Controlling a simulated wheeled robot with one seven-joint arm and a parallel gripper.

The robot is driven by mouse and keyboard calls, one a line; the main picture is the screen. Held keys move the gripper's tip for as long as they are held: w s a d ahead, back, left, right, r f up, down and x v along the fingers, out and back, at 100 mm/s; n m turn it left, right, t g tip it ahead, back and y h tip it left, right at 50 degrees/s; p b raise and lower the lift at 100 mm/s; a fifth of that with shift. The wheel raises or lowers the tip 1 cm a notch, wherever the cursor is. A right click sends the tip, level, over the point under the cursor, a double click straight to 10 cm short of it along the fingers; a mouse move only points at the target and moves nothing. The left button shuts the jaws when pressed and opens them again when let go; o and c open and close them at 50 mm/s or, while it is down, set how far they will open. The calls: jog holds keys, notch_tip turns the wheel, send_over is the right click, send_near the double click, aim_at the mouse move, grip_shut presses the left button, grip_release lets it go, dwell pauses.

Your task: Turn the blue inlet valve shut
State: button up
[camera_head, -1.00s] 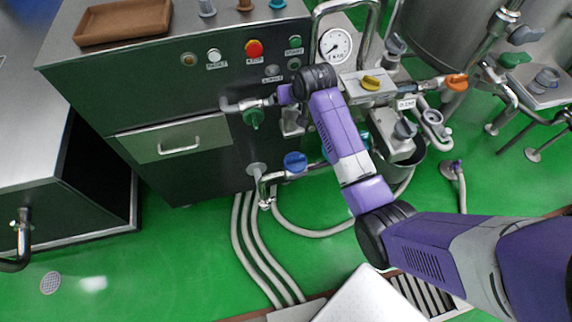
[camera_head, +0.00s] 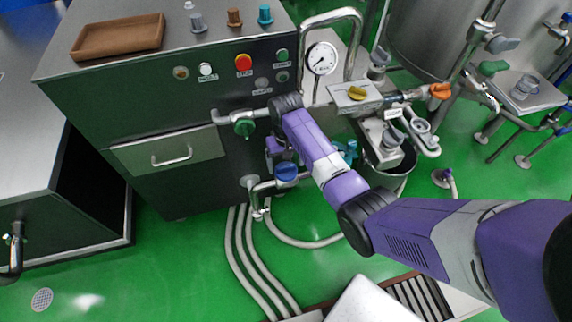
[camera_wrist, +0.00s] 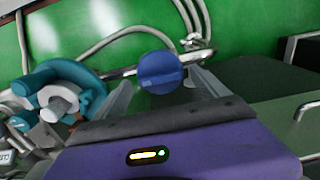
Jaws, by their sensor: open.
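The blue inlet valve (camera_head: 286,172) is a round blue knob on a steel pipe low in front of the dark cabinet. In the wrist view the blue knob (camera_wrist: 160,72) shows face-on with a raised bar across it. My gripper (camera_wrist: 161,78) is open, with one finger to the left and one to the right of the knob. I cannot tell whether either finger touches it. In the head view my gripper (camera_head: 279,152) is just above the knob, partly hidden by my wrist.
A teal part (camera_wrist: 58,92) lies close to the left finger in the wrist view. A drawer handle (camera_head: 172,160), pale hoses (camera_head: 240,250) and a pressure gauge (camera_head: 322,58) are nearby.

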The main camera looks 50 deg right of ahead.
jog(key=shift+f, duration=0.55)
jog(key=c, duration=1.4)
